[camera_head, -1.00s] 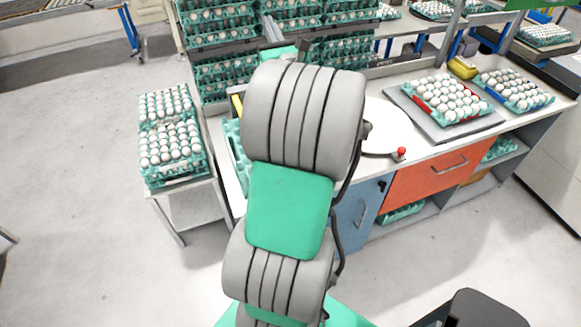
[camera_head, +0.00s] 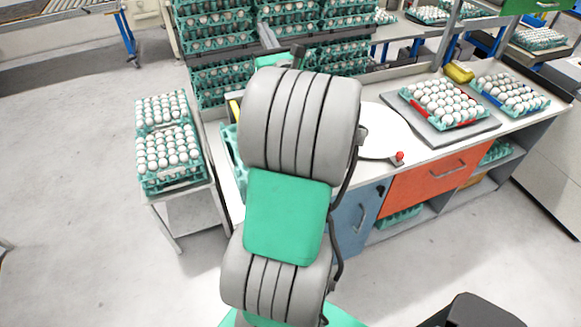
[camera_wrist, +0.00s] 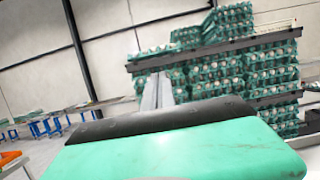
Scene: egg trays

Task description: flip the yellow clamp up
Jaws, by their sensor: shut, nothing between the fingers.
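A thin yellow piece (camera_head: 235,108) shows just left of my arm in the head view, beside a teal tray (camera_head: 231,150) on the worktop. It may be the yellow clamp, but my arm hides most of that spot and I cannot tell its pose. My gripper (camera_wrist: 158,92) shows in the wrist view with its two grey fingers together, shut and empty. It points toward stacked egg trays in the background. No clamp shows in the wrist view, and my arm hides the fingers in the head view.
A white round plate (camera_head: 385,135) with a red knob (camera_head: 399,155) is on the worktop. Egg trays (camera_head: 440,122) and a yellow object (camera_head: 459,72) stand to the right. A small stand (camera_head: 186,193) holds egg trays at left. Stacked egg trays (camera_head: 215,28) rise behind.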

